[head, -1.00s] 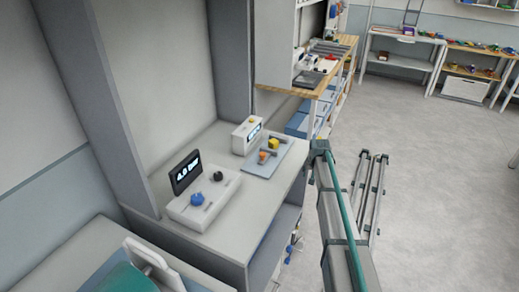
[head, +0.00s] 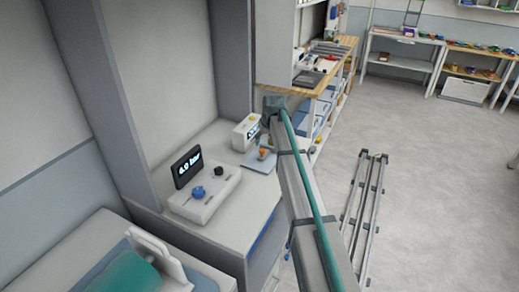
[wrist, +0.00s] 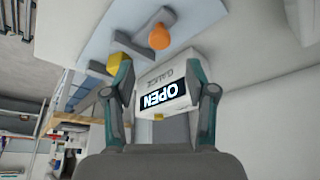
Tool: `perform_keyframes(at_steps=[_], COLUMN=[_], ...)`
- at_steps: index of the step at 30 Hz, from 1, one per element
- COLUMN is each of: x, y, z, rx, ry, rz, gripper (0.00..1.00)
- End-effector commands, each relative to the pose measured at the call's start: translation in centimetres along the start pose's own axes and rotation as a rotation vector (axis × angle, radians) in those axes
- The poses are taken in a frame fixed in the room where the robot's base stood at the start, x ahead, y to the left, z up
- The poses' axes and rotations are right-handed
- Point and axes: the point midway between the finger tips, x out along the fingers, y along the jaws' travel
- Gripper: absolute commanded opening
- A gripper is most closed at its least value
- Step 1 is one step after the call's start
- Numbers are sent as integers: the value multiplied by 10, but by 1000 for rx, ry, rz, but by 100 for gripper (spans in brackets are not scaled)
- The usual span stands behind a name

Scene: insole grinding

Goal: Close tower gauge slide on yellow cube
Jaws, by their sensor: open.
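The white gauge box (wrist: 178,82) with a lit display reading OPEN shows upside down in the wrist view, between and beyond my gripper's fingers. My gripper (wrist: 160,68) is open, with nothing held between its fingers. The yellow cube (wrist: 113,62) is by the left fingertip in the picture, partly covered by it; I cannot tell if they touch. An orange round part (wrist: 159,36) sits on a grey part of the light-blue plate (wrist: 85,22). In the head view the gauge box (head: 242,134) stands at the back of the bench; my arm hides much of that area.
A white box with a blue knob (head: 198,191) and a display (head: 187,168) reading 4.0 bar stands left of the plate. A grey wall panel (head: 233,60) rises behind the bench. The floor (head: 410,170) to the right holds a rail frame.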

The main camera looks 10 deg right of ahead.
Motion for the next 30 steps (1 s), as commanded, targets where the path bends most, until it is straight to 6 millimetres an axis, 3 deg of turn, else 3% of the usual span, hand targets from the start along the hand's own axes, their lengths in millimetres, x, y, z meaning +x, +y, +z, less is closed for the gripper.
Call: perform_keyframes(at_steps=[12,18,26,30], x=[64,76,77,77], y=[0,0,0,0], z=[-2,0,0,0], rx=[1,2,2,2], ry=[0,1,1,1], rz=[0,0,1,1], gripper=[56,56,56,35])
